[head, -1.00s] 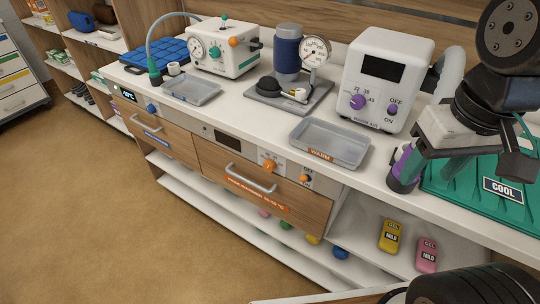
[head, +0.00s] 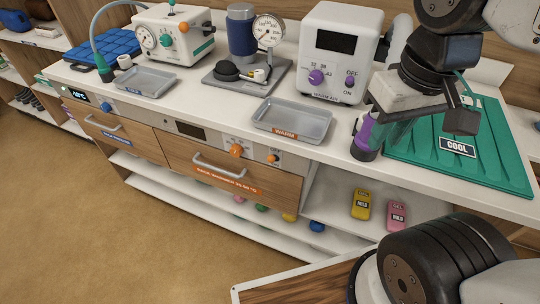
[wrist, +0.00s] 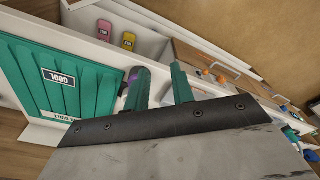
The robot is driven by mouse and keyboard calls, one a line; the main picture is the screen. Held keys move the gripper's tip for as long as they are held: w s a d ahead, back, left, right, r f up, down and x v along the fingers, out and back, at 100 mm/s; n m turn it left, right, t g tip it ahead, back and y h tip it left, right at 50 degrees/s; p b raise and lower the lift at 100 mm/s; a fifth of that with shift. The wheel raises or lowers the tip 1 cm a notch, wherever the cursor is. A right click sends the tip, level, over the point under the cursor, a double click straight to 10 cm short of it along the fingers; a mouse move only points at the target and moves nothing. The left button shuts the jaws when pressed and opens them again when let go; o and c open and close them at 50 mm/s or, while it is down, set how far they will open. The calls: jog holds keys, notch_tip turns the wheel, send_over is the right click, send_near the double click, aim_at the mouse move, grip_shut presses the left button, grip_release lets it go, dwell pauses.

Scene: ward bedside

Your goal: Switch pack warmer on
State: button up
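The heated drawer (head: 207,170) in the counter front has a wooden face, a grey handle and an orange label too small to read fully. I take it for the pack warmer. Above it is a grey panel with a dark display (head: 191,131), a large orange dial (head: 236,150) and a smaller orange switch (head: 273,158). I cannot tell the switch's position. My gripper (wrist: 160,85) is open and empty, its two green fingers apart. In the head view it hangs over the counter, right of the drawer panel, beside a purple-and-dark holder (head: 363,143) that a finger partly covers.
A white warm-air unit (head: 333,50) stands behind a grey WARM tray (head: 292,121). A green COOL mat (head: 500,172) lies right of my gripper. Yellow (head: 361,203) and pink (head: 397,214) packs lie on the shelf below. The floor before the drawers is clear.

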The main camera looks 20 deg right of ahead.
jog(key=shift+w+a+f, duration=0.1)
jog(key=shift+a+f, duration=0.15)
jog(key=shift+a, duration=0.05)
grip_shut()
jog(key=w+a+f+m+h, duration=0.1)
jog(key=w+a+f+m, duration=0.1)
jog(key=w+a, duration=0.3)
jog(key=w+a+f+m+h, duration=0.1)
jog(key=w+a+f+m, duration=0.1)
jog(key=w+a+f, duration=0.3)
jog(key=w+a+f+m+h, duration=0.1)
jog(key=w+a, duration=0.4)
jog(key=w, duration=0.5)
notch_tip(320, 180, down, 3)
jog(key=shift+a+r+m, duration=0.2)
jog(key=shift+m, duration=0.4)
